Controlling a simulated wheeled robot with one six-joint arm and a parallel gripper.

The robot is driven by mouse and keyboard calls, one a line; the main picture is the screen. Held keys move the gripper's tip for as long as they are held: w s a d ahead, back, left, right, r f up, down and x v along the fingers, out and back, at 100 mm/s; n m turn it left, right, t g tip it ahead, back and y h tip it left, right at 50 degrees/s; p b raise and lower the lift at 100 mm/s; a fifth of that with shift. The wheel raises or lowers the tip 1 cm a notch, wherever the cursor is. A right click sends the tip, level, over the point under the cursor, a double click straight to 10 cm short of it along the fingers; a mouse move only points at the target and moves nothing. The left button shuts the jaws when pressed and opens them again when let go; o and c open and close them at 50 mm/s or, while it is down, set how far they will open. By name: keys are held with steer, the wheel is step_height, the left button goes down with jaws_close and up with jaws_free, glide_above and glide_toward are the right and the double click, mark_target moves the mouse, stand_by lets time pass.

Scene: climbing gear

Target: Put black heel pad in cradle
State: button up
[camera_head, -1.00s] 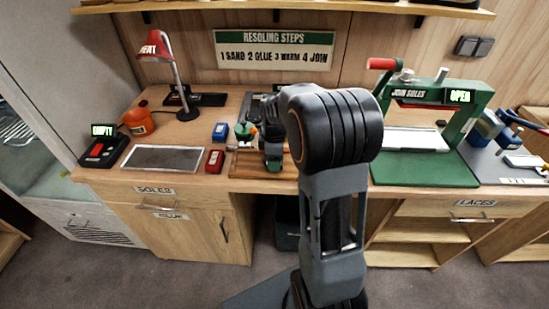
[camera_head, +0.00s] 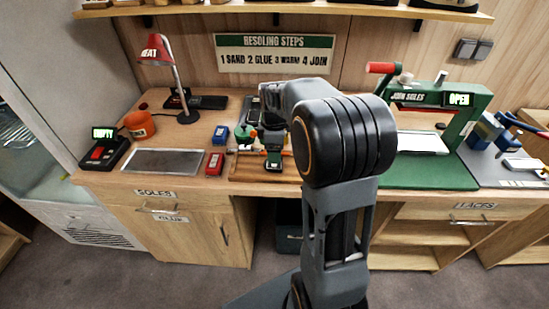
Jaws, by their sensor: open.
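My gripper (camera_head: 272,158) points down over a shallow wooden tray (camera_head: 245,180) near the front edge of the bench, left of my arm's large joint. It is small and dark here, with green at its lower end, and I see nothing clearly held in it. I cannot make out the black heel pad for certain; it may be hidden by my arm or too small to tell. I cannot tell which thing is the cradle. A green sole press (camera_head: 467,122) marked "JOIN SOLES" stands on the right, its display reading "OPEN", with a white plate (camera_head: 422,143) in it.
A red lamp (camera_head: 158,50), an orange pot (camera_head: 139,124), a grey plate (camera_head: 163,161), a red block (camera_head: 215,162) and a blue block (camera_head: 220,134) stand left of the tray. A shelf (camera_head: 300,10) runs above. My arm hides the bench's middle.

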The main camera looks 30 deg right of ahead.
step_height(320, 180, up, 6)
steer(key=s+a+f+m+t, duration=0.1)
steer(key=s+a+m, duration=0.4)
steer(key=s, duration=0.3)
steer(key=s+a+f+m+t, duration=0.2)
steer(key=s+a+m, duration=0.3)
steer(key=s+m, duration=0.2)
steer(key=shift+s, duration=0.6)
steer(key=shift+d+r+t+p, duration=0.1)
steer(key=shift+r+t+p, duration=0.2)
steer(key=shift+r+p, duration=0.65)
